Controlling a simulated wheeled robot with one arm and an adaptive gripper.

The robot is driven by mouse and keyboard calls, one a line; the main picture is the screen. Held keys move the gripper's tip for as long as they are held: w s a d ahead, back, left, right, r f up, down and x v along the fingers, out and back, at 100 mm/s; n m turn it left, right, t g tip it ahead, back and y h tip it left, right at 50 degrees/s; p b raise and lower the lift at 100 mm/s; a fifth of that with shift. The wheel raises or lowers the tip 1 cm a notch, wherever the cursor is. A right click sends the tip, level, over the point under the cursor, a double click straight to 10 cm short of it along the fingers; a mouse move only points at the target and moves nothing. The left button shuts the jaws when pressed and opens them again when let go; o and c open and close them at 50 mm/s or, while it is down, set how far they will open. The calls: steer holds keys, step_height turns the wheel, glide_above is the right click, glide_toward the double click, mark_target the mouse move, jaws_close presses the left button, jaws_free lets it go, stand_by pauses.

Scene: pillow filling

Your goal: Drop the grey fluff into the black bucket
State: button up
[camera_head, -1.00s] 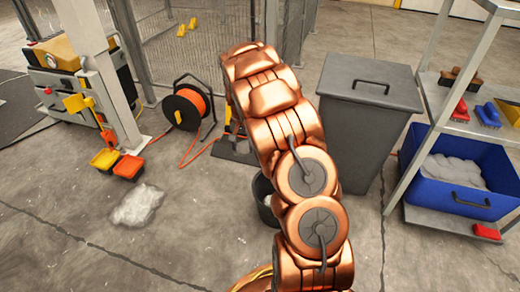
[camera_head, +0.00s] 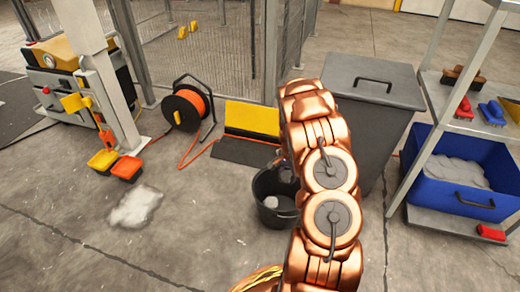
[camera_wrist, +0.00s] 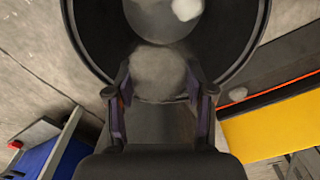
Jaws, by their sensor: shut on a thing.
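The black bucket (camera_head: 262,213) stands on the floor left of the grey lidded bin, partly hidden by my arm. In the wrist view the bucket's dark rim (camera_wrist: 84,48) fills the top. My gripper (camera_wrist: 160,88) is shut on a rounded clump of grey fluff (camera_wrist: 158,70), which sits between its two fingers and overlaps the bucket's opening. In the head view the gripper is mostly hidden behind my arm. Pale fluff (camera_wrist: 186,8) shows inside the bucket, and a light clump (camera_head: 271,202) shows there in the head view.
A pale fluff heap (camera_head: 135,206) lies on the floor at left. A blue crate (camera_head: 465,203) of fluff sits on the shelf rack at right. A yellow and black ramp (camera_head: 252,120) is behind the bucket, near an orange cable reel (camera_head: 187,106) and the grey bin (camera_head: 366,125).

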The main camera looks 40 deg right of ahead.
mark_target(286, 181)
steer(key=shift+f+b, duration=0.75)
steer(key=shift+f, duration=1.55)
steer(key=o, duration=0.8)
steer(key=shift+o, duration=0.2)
steer(key=shift+r, duration=0.1)
step_height(286, 181, up, 11)
steer(key=shift+w+f, duration=0.1)
steer(key=shift+r, duration=0.55)
